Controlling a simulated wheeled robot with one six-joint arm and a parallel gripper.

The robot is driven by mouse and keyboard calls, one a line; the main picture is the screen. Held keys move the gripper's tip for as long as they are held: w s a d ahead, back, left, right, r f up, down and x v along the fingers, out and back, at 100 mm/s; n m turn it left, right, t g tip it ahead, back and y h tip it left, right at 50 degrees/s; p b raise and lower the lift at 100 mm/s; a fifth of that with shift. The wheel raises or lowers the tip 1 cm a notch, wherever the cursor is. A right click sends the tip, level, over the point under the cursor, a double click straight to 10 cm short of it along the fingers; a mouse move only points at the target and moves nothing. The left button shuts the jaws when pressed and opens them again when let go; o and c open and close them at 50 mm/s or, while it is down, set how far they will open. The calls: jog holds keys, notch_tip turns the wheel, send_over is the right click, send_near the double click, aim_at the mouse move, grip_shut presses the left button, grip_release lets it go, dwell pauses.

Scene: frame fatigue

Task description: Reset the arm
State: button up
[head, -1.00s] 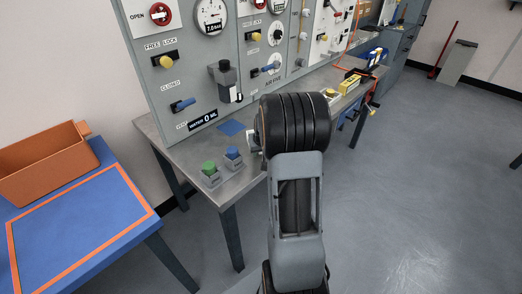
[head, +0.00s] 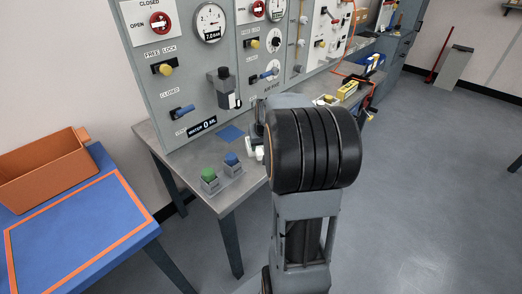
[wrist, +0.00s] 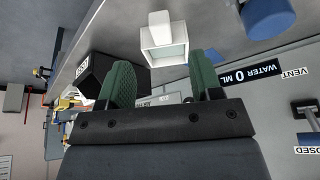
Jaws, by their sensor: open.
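My arm rises in the head view with its large black ribbed joint (head: 314,149) in front of the bench, hiding most of my gripper there. In the wrist view my gripper (wrist: 165,82) shows two green fingers spread apart with nothing held between them. A white square-ended item (wrist: 163,42) lies just beyond the fingertips in that view; whether they touch it I cannot tell. A white item also shows beside my arm in the head view (head: 253,147).
The panel (head: 140,60) with gauges and knobs stands behind. A blue table (head: 75,235) with an orange bin (head: 40,168) is at left. Floor at right is clear.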

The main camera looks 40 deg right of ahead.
jog(key=shift+v, duration=1.85)
jog(key=s+a+r+n+y+p, duration=0.1)
jog(key=s+a+r+n+p, duration=0.1)
jog(key=s+a, duration=0.4)
jog(key=s+a+r+n+p, duration=0.2)
jog(key=s+a+r+p, duration=0.2)
jog(key=a, duration=1.1)
jog(key=s+p, duration=0.1)
jog(key=s, duration=0.2)
jog(key=shift+s+a+r+n+g+y, duration=0.2)
jog(key=shift+s+a+n+g+y, duration=0.1)
jog(key=shift+a+n+y, duration=0.1)
